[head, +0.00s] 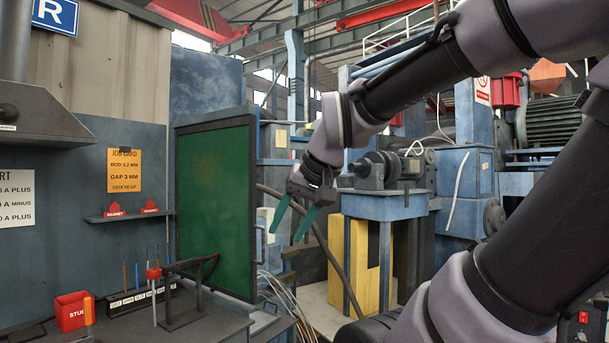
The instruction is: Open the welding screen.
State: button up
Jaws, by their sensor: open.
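The welding screen (213,207) is a green panel in a dark frame. It stands upright behind the right end of the bench, seen at an angle. A thin handle (260,244) shows on its right edge. My gripper (290,225) hangs to the right of the screen, fingers pointing down and left. Its two green fingers are apart with nothing between them. In the picture a small gap lies between the fingers and the screen's right edge; I cannot tell the depth between them.
The dark bench (130,322) at lower left holds a red stub box (74,311), a rod rack (139,297) and a dark stand (185,310). A blue machine table (385,205) with a yellow block (365,270) stands behind my gripper. Cables (285,300) hang below the screen's right side.

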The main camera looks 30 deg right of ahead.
aim_at(215, 162)
jog(key=z, duration=0.3)
jog(key=i+j, duration=0.2)
jog(key=j, duration=0.2)
jog(key=i+j, duration=0.2)
jog(key=j, duration=0.15)
jog(key=i+j, duration=0.2)
jog(key=j, duration=0.2)
